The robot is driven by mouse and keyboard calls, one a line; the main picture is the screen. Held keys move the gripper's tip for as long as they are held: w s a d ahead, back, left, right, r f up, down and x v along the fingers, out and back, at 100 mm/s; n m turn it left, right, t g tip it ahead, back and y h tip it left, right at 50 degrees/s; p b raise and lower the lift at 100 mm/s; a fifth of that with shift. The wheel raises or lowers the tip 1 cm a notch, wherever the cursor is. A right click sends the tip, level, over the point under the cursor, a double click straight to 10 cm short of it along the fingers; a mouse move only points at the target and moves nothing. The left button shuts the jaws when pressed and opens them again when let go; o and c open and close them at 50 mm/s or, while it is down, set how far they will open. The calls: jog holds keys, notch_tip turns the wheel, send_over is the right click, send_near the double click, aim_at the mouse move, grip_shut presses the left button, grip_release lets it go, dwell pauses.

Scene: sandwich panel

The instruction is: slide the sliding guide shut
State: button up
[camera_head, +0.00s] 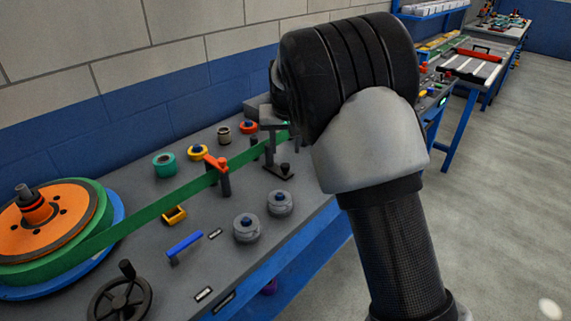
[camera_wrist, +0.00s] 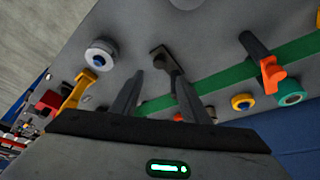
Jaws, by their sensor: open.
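A dark bracket, which looks like the sliding guide (camera_head: 279,171), stands beside the green band (camera_head: 155,208) on the grey panel. The dark guide also shows in the wrist view (camera_wrist: 162,56), just beyond my fingertips, with its stem partly behind the right-hand finger. My gripper (camera_wrist: 159,78) is open, its two fingers spread near the guide with nothing visibly held between them. I cannot tell whether a finger touches it. In the head view my arm hides most of my gripper and part of the guide, and how far the guide is slid is unclear.
An orange-topped post (camera_head: 217,165) stands along the band, which runs from the large orange reel (camera_head: 45,215). Two grey rollers (camera_head: 247,229), a blue handle (camera_head: 184,244) and a black handwheel (camera_head: 120,300) lie nearer the front edge. A yellow handle (camera_wrist: 78,92) is left of my fingers.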

aim_at(285, 165)
jog(key=b+x, duration=0.1)
jog(key=x, duration=0.8)
jog(key=shift+f, duration=0.2)
jog(key=shift+w, duration=0.1)
grip_shut()
